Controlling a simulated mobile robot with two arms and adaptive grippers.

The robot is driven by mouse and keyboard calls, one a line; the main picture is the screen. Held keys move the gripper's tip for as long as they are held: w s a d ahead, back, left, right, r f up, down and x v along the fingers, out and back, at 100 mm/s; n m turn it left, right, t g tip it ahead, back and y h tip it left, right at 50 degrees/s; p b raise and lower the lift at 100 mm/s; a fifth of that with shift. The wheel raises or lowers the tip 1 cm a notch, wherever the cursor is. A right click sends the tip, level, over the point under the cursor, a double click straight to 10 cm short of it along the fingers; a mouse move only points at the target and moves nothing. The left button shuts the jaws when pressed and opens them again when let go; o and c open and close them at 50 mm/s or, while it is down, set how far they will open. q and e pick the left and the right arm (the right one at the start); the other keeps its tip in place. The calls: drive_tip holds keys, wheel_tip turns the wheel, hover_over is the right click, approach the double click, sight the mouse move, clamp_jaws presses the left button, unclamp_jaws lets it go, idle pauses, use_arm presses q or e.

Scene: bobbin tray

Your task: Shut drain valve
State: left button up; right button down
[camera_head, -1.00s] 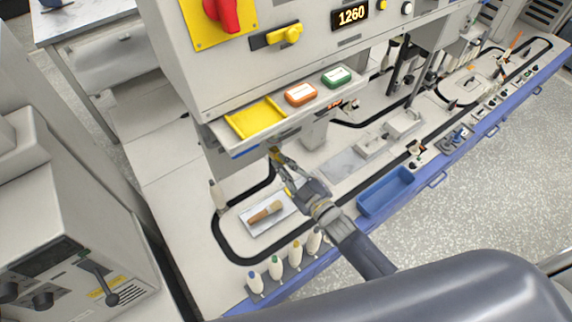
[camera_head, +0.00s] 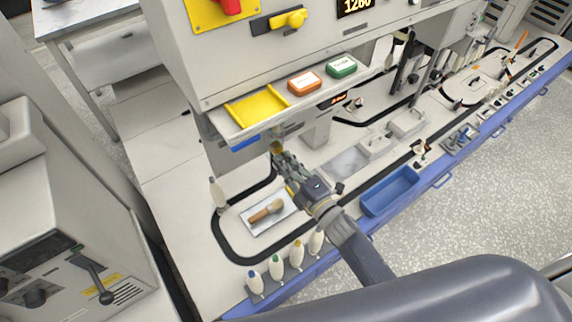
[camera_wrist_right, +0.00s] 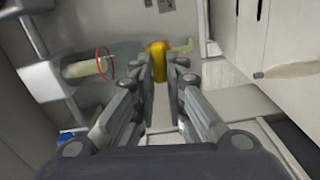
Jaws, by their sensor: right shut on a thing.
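The drain valve shows as a yellow handle (camera_wrist_right: 157,50) at the fingertips of my right gripper (camera_wrist_right: 161,70) in the right wrist view. A pale green stub sticks out beside it on the right. In the head view the yellow handle (camera_head: 277,147) is a small patch under the machine's front ledge, at the tips of my right gripper (camera_head: 279,155). The fingers are shut on the handle, one on each side. The valve's body is mostly hidden by the machine and fingers. My left gripper is not in view.
Above are a ledge with a yellow tray (camera_head: 232,108), an orange box (camera_head: 305,81) and a green box (camera_head: 341,67). Below are a brush on a white plate (camera_head: 250,226), several bottles (camera_head: 276,267) and a blue bin (camera_head: 362,203). A pipe (camera_wrist_right: 85,67) with a red ring runs left of the handle.

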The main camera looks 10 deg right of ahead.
drive_tip(key=shift+f+n, duration=0.15)
drive_tip(key=shift+n, duration=0.45)
drive_tip(key=c, duration=1.6)
unclamp_jaws()
drive_tip(key=v, duration=1.2)
